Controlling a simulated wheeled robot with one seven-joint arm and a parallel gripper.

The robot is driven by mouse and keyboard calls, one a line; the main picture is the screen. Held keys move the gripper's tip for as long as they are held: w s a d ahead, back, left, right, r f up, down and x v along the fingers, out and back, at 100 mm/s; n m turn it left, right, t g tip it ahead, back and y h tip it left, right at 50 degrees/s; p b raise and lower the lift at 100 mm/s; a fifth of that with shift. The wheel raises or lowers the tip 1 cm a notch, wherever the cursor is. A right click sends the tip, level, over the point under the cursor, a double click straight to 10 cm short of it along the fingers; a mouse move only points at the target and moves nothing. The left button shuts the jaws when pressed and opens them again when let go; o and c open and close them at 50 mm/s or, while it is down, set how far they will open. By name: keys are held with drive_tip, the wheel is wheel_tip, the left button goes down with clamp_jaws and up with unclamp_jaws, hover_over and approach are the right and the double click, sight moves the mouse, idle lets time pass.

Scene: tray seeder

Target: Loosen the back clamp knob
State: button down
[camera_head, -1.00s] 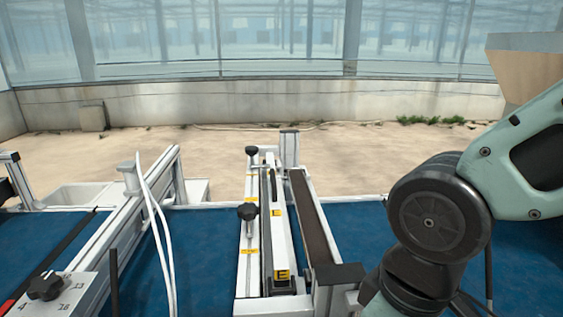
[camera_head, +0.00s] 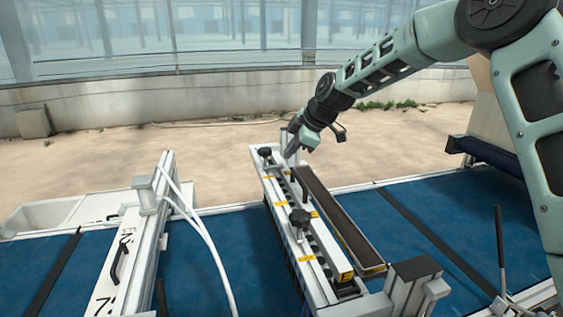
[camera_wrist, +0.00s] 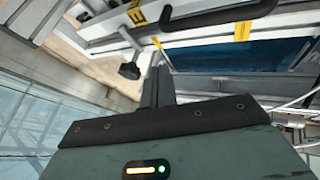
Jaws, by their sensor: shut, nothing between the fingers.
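The back clamp knob (camera_head: 265,152) is a black knob at the far end of the white clamp rail (camera_head: 284,205) in the head view. In the wrist view, a black knob (camera_wrist: 130,70), which looks like this one, stands just left of my fingers. My gripper (camera_head: 291,152) is just right of the back knob, pointing down and left. It is shut and empty, and appears apart from the knob. My gripper also shows in the wrist view (camera_wrist: 157,72). The front clamp knob (camera_head: 299,217) sits nearer on the same rail.
A brown-lined trough (camera_head: 340,222) runs along the rail's right side. Blue belt (camera_head: 420,210) lies to both sides. White tubes (camera_head: 205,235) bend over the left frame. A black bar handle (camera_wrist: 215,16) crosses the top of the wrist view.

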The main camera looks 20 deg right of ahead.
sight(282, 172)
drive_tip(key=w+f+p, duration=0.4)
drive_tip(key=w+f, duration=0.3)
drive_tip(key=f, duration=0.1)
drive_tip(key=shift+w+a+n+t, duration=0.25)
drive_tip(key=shift+n+t, duration=0.05)
drive_tip(key=shift+w+d+f+n+b, duration=0.15)
drive_tip(key=shift+w+f+n+b, duration=0.2)
drive_tip(key=shift+b, duration=0.6)
drive_tip(key=shift+r+n+y+b, duration=0.3)
drive_tip(key=shift+n+y+b, duration=0.05)
drive_tip(key=shift+y+b, duration=0.05)
drive_tip(key=shift+r, duration=0.25)
